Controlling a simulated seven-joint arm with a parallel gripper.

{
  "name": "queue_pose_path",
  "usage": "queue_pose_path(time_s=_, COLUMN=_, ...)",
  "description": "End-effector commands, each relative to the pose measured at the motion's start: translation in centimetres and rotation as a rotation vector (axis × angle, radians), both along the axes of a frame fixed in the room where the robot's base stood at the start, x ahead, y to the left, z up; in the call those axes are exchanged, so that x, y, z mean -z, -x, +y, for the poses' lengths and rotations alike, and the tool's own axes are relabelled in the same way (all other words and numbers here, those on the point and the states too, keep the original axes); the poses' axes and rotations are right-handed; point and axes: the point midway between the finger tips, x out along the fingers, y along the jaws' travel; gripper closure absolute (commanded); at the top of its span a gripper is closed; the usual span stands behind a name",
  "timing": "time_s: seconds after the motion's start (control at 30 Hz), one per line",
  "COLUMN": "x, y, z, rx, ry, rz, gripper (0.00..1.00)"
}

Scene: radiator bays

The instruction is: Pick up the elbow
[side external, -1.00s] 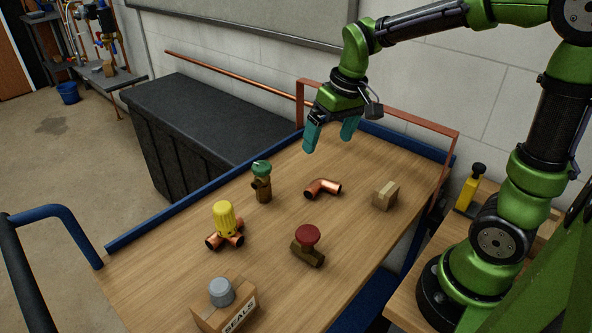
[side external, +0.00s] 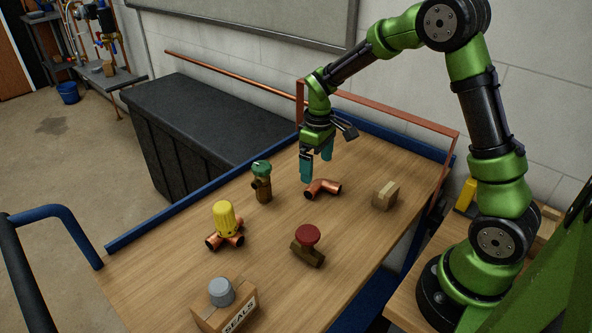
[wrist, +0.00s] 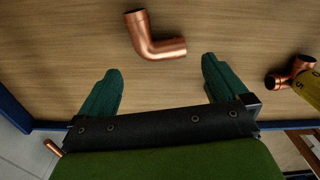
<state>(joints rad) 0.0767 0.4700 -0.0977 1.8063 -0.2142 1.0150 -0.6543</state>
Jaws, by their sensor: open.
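The elbow (side external: 323,187) is a bent copper pipe fitting lying on the wooden cart top, near the middle. It also shows in the wrist view (wrist: 151,40), ahead of my fingertips and roughly centred between them. My gripper (side external: 316,168) is open and empty, with teal fingers pointing down. It is just behind and above the elbow in the side view. In the wrist view, the gripper's two fingers (wrist: 161,75) are spread wide with bare wood between them. I cannot tell the exact height of the fingertips above the wood.
A SEALS box (side external: 226,312) with a grey cap is at the front. A copper-coloured rail (side external: 400,119) edges the back.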

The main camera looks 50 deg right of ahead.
Motion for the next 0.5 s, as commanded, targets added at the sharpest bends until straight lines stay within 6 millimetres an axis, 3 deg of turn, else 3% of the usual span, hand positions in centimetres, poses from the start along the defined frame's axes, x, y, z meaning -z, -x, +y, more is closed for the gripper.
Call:
queue_pose_path(time_s=0.27, x=2.3, y=0.0, z=0.0, rx=0.000, ry=-0.001, rz=0.002, gripper=0.00)
queue_pose_path(time_s=0.5, x=5.8, y=-0.2, z=-0.1, rx=0.002, ry=-0.002, rz=0.002, gripper=0.00)
